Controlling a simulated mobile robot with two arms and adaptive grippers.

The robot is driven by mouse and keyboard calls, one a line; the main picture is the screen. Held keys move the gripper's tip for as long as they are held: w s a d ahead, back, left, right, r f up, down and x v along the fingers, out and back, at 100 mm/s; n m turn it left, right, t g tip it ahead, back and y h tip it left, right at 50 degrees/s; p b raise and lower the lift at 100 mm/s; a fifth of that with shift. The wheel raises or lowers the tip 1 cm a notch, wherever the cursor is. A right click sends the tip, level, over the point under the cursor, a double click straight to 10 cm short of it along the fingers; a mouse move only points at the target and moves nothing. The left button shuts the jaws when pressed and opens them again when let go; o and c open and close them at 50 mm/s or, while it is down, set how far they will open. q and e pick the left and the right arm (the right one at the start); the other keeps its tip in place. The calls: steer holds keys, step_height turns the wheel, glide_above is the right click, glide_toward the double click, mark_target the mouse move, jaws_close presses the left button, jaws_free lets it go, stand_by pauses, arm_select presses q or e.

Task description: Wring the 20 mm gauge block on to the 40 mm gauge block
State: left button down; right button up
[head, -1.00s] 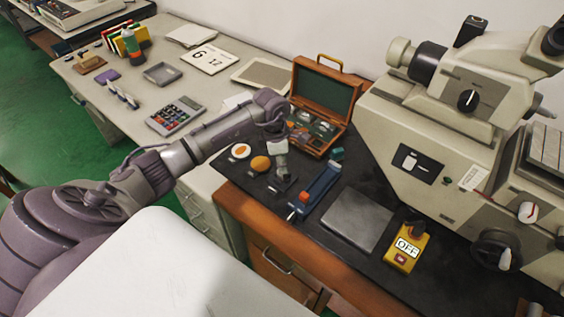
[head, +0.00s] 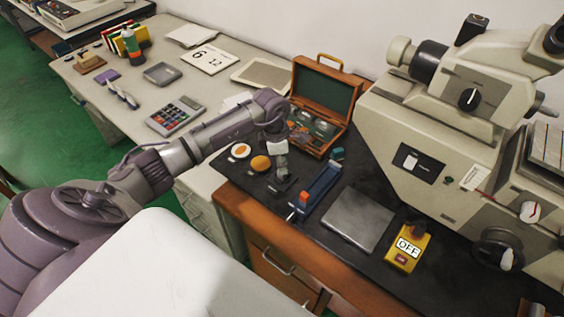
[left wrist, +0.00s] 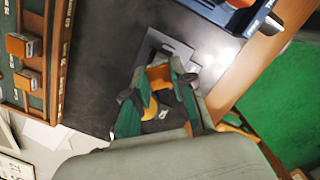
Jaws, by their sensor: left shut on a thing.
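My left gripper (head: 283,174) points down over the dark bench top, between the orange disc and the blue tool. In the left wrist view its two green-and-grey fingers (left wrist: 161,84) close toward a small orange-brown patch (left wrist: 159,76), which seems to be part of a small block held there. A dark grey square piece (left wrist: 166,46) lies just past the fingertips, and I cannot tell whether the held block touches it. The fingers hide much of this spot. No size marks can be read, so I cannot tell the 20 mm and 40 mm gauge blocks apart. My right gripper is not in view.
An open wooden case (head: 324,93) with green lining stands behind the gripper. A grey plate (head: 357,219), a yellow OFF box (head: 407,248) and a large microscope (head: 430,140) are right.

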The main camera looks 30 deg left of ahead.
arm_select(q)
steer(key=shift+f+b, duration=0.25)
steer(key=shift+b, duration=0.1)
stand_by(0.4)
steer(key=shift+s+f+m+b, duration=0.1)
steer(key=shift+s+m+b, duration=0.05)
steer(key=shift+m+b, duration=0.95)
stand_by(0.3)
steer(key=shift+m+g+b, duration=0.4)
steer(key=shift+m+b, duration=1.9)
steer(key=shift+m, duration=0.3)
stand_by(1.2)
steer(key=shift+r, duration=0.2)
